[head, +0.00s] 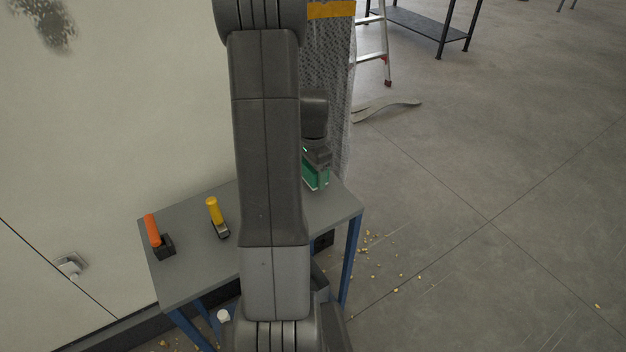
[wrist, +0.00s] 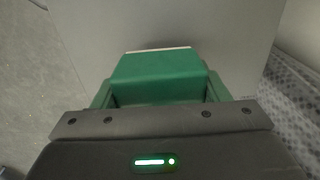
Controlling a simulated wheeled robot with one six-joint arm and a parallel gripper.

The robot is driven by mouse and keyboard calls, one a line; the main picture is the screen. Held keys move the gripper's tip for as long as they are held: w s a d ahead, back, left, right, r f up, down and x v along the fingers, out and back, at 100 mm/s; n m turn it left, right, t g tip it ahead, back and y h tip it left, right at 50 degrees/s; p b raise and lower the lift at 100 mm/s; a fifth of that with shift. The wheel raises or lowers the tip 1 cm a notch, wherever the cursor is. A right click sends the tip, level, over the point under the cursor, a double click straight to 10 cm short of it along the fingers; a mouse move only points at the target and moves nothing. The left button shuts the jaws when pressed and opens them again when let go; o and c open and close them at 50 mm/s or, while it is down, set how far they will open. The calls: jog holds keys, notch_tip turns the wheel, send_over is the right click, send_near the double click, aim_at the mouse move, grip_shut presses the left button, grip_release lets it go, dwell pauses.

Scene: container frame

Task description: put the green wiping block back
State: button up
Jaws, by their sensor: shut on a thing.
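The green wiping block (head: 316,176) is at the far right end of the small grey table (head: 190,268), partly hidden behind my arm in the head view. In the wrist view the green block (wrist: 158,78) fills the space between the fingers of my gripper (wrist: 158,92), with a thin pale edge along its far side. My gripper (head: 317,165) is shut on the block. The grey tabletop shows beyond the block in the wrist view. I cannot tell whether the block touches the table.
A pale wall (head: 110,110) borders the table. A patterned grey panel (head: 330,80) stands behind it. Crumbs (head: 372,248) lie on the floor to the right.

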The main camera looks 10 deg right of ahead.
notch_tip(320, 180, down, 4)
jog(key=shift+r, duration=0.15)
jog(key=o, duration=0.9)
jog(key=shift+o, duration=0.2)
jog(key=shift+r, duration=0.1)
notch_tip(320, 180, up, 12)
